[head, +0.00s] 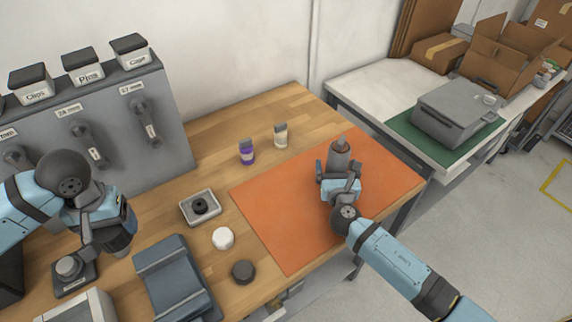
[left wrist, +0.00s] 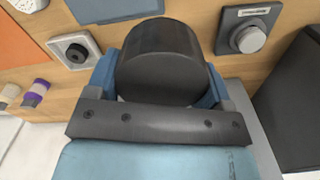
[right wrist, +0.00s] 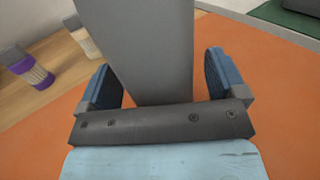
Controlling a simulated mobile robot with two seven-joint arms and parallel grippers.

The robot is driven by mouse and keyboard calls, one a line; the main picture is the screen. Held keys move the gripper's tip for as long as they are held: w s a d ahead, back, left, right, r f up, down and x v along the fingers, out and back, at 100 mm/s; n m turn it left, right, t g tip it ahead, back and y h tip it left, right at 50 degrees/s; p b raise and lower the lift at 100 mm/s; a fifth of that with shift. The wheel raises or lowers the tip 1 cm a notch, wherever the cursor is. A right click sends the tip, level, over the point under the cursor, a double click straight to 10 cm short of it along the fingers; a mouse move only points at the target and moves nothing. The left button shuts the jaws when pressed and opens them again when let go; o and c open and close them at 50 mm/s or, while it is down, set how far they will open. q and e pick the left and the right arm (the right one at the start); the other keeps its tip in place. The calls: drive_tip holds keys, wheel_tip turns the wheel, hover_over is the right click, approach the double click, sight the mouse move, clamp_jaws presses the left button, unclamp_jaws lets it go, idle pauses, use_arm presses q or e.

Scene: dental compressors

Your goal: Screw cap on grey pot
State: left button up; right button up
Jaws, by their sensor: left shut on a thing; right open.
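A grey upright body (head: 340,158), which looks like the grey pot, stands at the back of the orange mat; its top looks narrower and darker. My right gripper (head: 338,172) is open around its near side. In the right wrist view the grey body (right wrist: 150,50) rises between the spread fingers (right wrist: 158,82). My left gripper (head: 118,238) is raised over the left of the bench, shut on a dark round cap-like piece (left wrist: 160,60). A white cap (head: 223,238) and a dark cap (head: 243,272) lie on the wood left of the mat.
The orange mat (head: 290,225) is otherwise clear. A tray (head: 185,212) with a black ring, a purple bottle (head: 247,153) and a pale bottle (head: 281,136) stand near it. A blue-grey stand (head: 175,285) and a knob on a base (head: 70,268) are at the front left.

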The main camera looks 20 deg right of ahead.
drive_tip(key=c, duration=1.3)
drive_tip(key=shift+r, duration=0.15)
use_arm(q)
wheel_tip(320, 180, up, 4)
drive_tip(key=p, duration=0.3)
drive_tip(key=shift+f+p, duration=0.15)
drive_tip(key=shift+p, duration=0.2)
use_arm(e)
wheel_tip(320, 180, up, 20)
drive_tip(key=shift+f, duration=0.1)
